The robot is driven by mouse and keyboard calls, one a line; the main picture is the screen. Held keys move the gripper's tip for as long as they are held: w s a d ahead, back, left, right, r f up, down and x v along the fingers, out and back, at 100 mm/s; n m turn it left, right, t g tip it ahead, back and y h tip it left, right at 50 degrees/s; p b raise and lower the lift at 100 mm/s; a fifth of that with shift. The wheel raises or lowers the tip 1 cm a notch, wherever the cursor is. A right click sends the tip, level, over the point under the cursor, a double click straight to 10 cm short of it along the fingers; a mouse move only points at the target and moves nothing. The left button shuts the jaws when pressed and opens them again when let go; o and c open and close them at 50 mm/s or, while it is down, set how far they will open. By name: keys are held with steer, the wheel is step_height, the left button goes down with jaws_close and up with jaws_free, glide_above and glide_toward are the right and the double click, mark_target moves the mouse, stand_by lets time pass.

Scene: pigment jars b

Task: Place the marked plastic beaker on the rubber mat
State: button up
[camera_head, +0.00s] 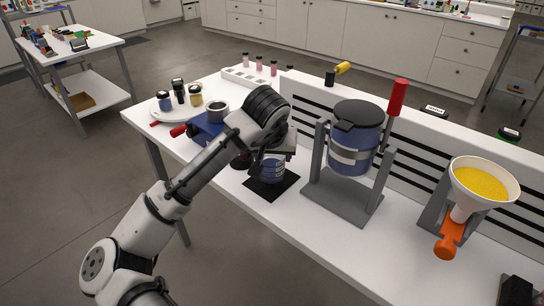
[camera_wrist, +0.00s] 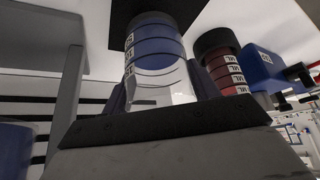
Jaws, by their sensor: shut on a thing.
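The marked plastic beaker (camera_head: 272,171) is clear with blue contents and pale marking bands. It looks upright and is over the black rubber mat (camera_head: 258,190); I cannot tell whether its base touches the mat. My gripper (camera_head: 268,157) is shut on the beaker, which hides the beaker's upper part in the head view. In the wrist view, the fingers (camera_wrist: 157,88) sit on both sides of the beaker (camera_wrist: 152,50), and the mat (camera_wrist: 121,22) shows behind its base.
A dark red jar with white labels (camera_wrist: 220,62) stands close beside the beaker. A grey stand (camera_head: 340,198) with a blue lidded container (camera_head: 355,140) is to the right. A blue device (camera_head: 205,128) and a white plate of jars (camera_head: 160,112) are left. A funnel (camera_head: 484,184) stands far right.

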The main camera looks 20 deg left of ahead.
steer(key=shift+f, duration=0.7)
steer(key=shift+f, duration=0.25)
steer(key=o, duration=1.1)
steer(key=shift+r, duration=0.1)
steer(key=b+v, duration=0.1)
steer(key=v, duration=1.1)
steer(key=shift+w+r+b, duration=0.1)
steer(key=shift+r+b, duration=0.15)
steer(key=shift+b, duration=0.15)
